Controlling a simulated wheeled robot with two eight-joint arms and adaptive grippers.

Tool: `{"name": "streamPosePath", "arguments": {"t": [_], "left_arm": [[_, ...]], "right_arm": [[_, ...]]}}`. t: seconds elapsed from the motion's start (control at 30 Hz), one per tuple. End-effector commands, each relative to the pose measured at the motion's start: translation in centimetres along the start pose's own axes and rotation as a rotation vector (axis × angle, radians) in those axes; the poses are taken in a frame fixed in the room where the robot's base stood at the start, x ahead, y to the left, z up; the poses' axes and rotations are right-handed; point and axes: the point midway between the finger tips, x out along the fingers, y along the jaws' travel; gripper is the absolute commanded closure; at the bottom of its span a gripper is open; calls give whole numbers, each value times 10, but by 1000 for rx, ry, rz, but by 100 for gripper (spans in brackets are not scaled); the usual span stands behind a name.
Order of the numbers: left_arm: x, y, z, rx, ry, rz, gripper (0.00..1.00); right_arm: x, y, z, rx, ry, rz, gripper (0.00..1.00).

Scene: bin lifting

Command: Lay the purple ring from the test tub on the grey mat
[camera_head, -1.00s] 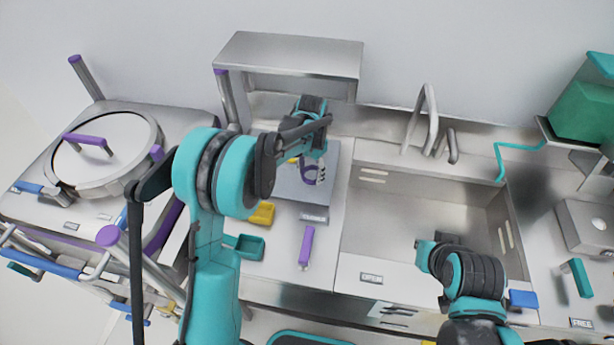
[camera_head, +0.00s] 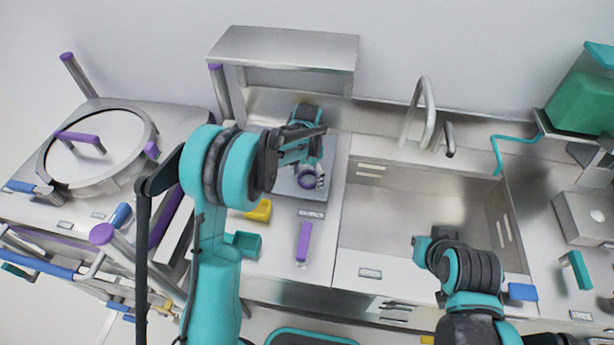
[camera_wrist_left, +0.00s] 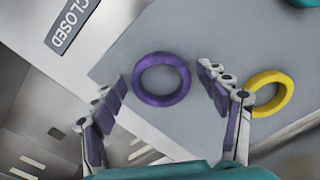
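The purple ring (camera_head: 306,180) lies on the grey mat (camera_head: 311,206). In the left wrist view the ring (camera_wrist_left: 161,79) looks flat on the grey surface, with clear gaps to the fingers. My left gripper (camera_wrist_left: 163,80) is open, with one purple-padded finger on each side of the ring in the picture. In the head view the left wrist and arm partly cover the mat. A yellow ring (camera_wrist_left: 270,93) lies to the right, beside the right-hand finger. I cannot tell which container is the test tub. My right arm shows at the sink, but its fingers do not.
A metal shelf (camera_head: 285,48) rises behind, and a sink (camera_head: 400,210) with a tall tap (camera_head: 429,110) is to the right.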

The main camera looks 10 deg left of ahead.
Motion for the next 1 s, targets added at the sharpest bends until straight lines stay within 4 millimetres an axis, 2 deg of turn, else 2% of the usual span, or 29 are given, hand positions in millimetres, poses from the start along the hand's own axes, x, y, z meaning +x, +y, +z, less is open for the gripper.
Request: {"name": "streamPosePath", "arguments": {"t": [0.27,0.37,0.7,1.0], "left_arm": [[-8,0,0,0,0,0,26],[-23,0,0,0,0,0,26],[-97,0,0,0,0,0,26],[-130,1,5,-10,10,-4,26]], "right_arm": [[-4,0,-3,0,0,0,100],[-7,0,-5,0,0,0,100],[-19,0,-14,0,0,0,100],[-22,0,-16,0,0,0,100]]}}
